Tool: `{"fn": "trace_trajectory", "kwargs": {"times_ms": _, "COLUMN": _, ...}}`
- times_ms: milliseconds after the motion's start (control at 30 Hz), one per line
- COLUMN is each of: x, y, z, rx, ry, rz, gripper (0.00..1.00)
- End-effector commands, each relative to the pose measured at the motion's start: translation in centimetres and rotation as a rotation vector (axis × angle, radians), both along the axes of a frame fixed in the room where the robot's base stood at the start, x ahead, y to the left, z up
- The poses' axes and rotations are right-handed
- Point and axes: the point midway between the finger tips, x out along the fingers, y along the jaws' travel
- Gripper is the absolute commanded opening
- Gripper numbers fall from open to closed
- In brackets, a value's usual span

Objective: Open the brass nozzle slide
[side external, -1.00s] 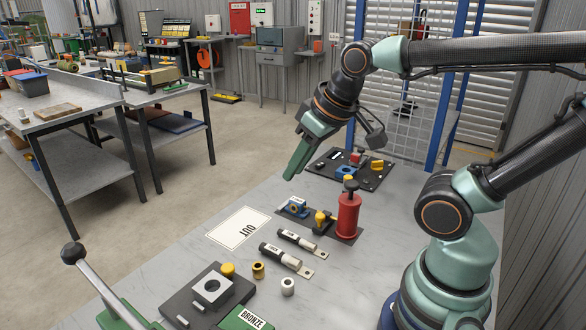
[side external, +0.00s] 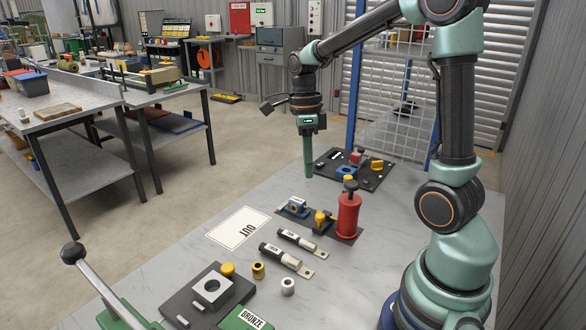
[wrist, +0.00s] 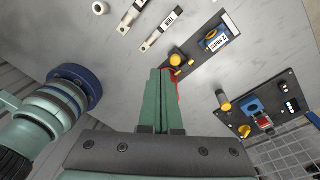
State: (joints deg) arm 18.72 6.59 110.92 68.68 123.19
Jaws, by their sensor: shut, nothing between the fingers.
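A brass-yellow fitting (side external: 320,217) stands on a small dark block beside the red cylinder (side external: 348,214). I take it for the nozzle slide, but its slide position is too small to tell. In the wrist view the brass fitting (wrist: 176,60) shows just beyond my fingertips, and the red cylinder is mostly hidden behind my fingers. My gripper (side external: 309,175) points straight down, shut and empty, above the bench behind the fitting and clear of it. Its closed green fingers (wrist: 160,74) fill the middle of the wrist view.
A blue clamp (side external: 295,207) sits left of the fitting. A dark panel (side external: 385,178) with yellow, blue and red parts lies behind. Two labelled cylinders (side external: 285,255) lie in front.

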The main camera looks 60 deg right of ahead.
Motion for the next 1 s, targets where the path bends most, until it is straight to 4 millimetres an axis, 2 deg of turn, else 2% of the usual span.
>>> {"fn": "trace_trajectory", "kwargs": {"times_ms": 100, "x": 0.1, "y": -1.7, "z": -1.7, "rx": -0.009, "ry": 0.091, "rz": -0.309, "gripper": 0.00}}
{"fn": "trace_trajectory", "kwargs": {"times_ms": 200, "x": 0.1, "y": -2.9, "z": -3.0, "rx": -0.031, "ry": 0.157, "rz": -0.544, "gripper": 0.00}}
{"fn": "trace_trajectory", "kwargs": {"times_ms": 400, "x": -0.2, "y": -4.3, "z": -4.7, "rx": -0.072, "ry": 0.247, "rz": -0.845, "gripper": 0.00}}
{"fn": "trace_trajectory", "kwargs": {"times_ms": 667, "x": -0.7, "y": -4.5, "z": -6.2, "rx": -0.086, "ry": 0.270, "rz": -0.922, "gripper": 0.00}}
{"fn": "trace_trajectory", "kwargs": {"times_ms": 1000, "x": -2.5, "y": -3.9, "z": -11.6, "rx": -0.083, "ry": 0.269, "rz": -0.920, "gripper": 0.00}}
